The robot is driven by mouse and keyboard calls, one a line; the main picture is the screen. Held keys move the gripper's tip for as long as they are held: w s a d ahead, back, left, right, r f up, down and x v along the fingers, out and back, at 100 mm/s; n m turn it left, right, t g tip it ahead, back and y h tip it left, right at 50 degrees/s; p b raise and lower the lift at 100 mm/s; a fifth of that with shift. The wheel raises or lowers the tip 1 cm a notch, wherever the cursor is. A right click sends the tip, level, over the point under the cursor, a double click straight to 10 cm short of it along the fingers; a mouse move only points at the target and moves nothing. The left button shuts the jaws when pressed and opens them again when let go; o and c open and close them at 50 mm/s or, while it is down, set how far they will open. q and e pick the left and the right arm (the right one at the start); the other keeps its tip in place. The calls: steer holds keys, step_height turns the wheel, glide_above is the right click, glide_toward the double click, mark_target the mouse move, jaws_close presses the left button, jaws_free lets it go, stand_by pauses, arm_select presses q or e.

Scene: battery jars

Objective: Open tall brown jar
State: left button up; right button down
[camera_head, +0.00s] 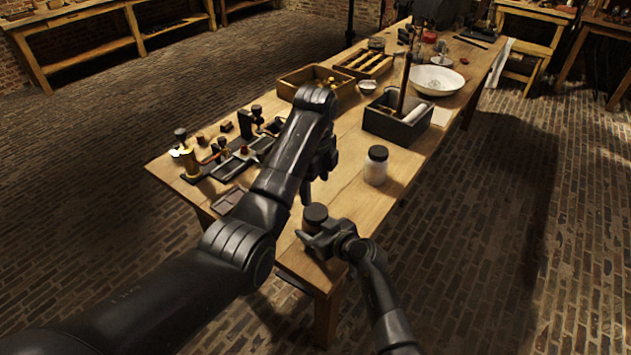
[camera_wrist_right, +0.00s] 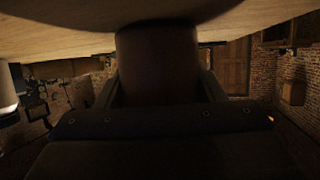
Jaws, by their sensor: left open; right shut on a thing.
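The brown jar (camera_head: 313,227) with a dark lid (camera_head: 316,212) stands at the near end of the wooden table. My right gripper (camera_head: 318,238) is shut around its body from the near side. In the right wrist view the brown body (camera_wrist_right: 158,65) fills the middle between the two fingers, close up and dark. My left gripper (camera_head: 315,190) is open, just above and beyond the lid in the head view, with its fingers pointing down and partly hidden by my left arm. The lid looks to be on the jar.
A clear jar with a dark lid (camera_head: 376,166) stands to the right. A dark open box (camera_head: 398,127) and a wooden tray (camera_head: 290,85) are farther back. Small metal apparatus (camera_head: 185,155) and dark trays (camera_head: 232,166) lie left. The table's near edge is close to the brown jar.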

mark_target(316, 211)
arm_select(q)
steer(key=m, duration=1)
steer(key=shift+m, duration=0.3)
steer(key=shift+f, duration=4)
steer(key=shift+c, duration=0.3)
steer(key=c, duration=0.9)
steer(key=n, duration=0.7)
steer(key=shift+c, duration=0.2)
steer(key=n, duration=0.6)
steer(key=o, duration=1.1)
steer(key=shift+c, duration=0.2)
